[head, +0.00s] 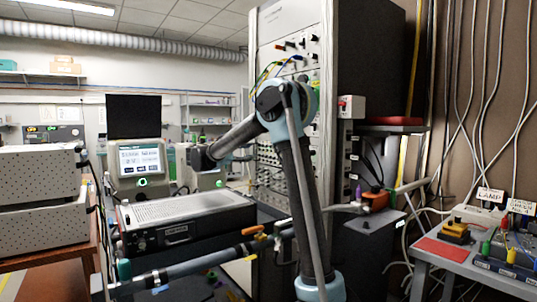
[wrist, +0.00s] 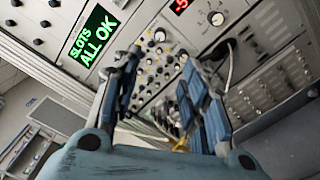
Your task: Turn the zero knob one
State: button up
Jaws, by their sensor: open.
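In the wrist view, an instrument panel (wrist: 150,75) with several small knobs lies beyond and between my gripper's fingers. I cannot read the labels, so I cannot tell which knob is zero knob one. My gripper (wrist: 160,66) is open and empty, with its two fingers spread in front of the panel. The fingers and the gripper body hide parts of the panel. I cannot tell whether a fingertip touches a knob. In the head view the tall rack (head: 280,28) stands behind my arm, and my gripper cannot be made out clearly.
A cable (wrist: 229,65) hangs from the panel near the right finger. In the head view, a monitor (head: 139,160) is at left and a cluttered bench (head: 470,262) at right.

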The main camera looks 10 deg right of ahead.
jog(key=x, duration=1.6)
jog(key=shift+w+d, duration=0.15)
jog(key=shift+d, duration=0.05)
grip_shut()
